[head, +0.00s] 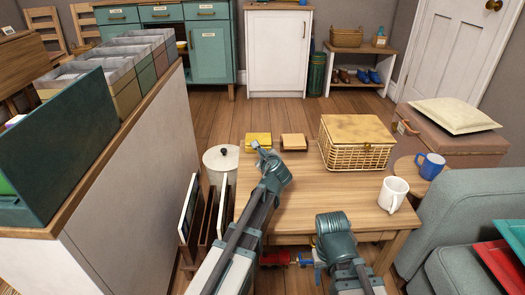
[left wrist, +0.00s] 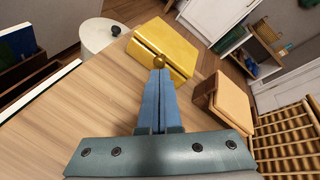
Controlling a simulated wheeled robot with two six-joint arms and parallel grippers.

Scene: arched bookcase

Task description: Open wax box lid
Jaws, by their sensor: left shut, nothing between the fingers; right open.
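The small yellow box (head: 258,139), which I take as the wax box, sits at the far left edge of the table. It shows larger in the left wrist view (left wrist: 172,48), with a dark seam across it and a round brass knob (left wrist: 159,61) on its near side. The lid looks down. My left gripper (head: 260,149) is shut and empty, its blue fingertips (left wrist: 160,72) at the knob; I cannot tell whether they touch. My right gripper (head: 318,262) is low at the table's front edge, open and partly hidden by its own wrist, away from the box.
A brown box (head: 293,142) stands right of the yellow one, also in the left wrist view (left wrist: 225,100). A wicker basket (head: 355,155) and a white mug (head: 393,194) stand further right on the table (head: 305,205). A white lidded bin (head: 221,160) is left.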

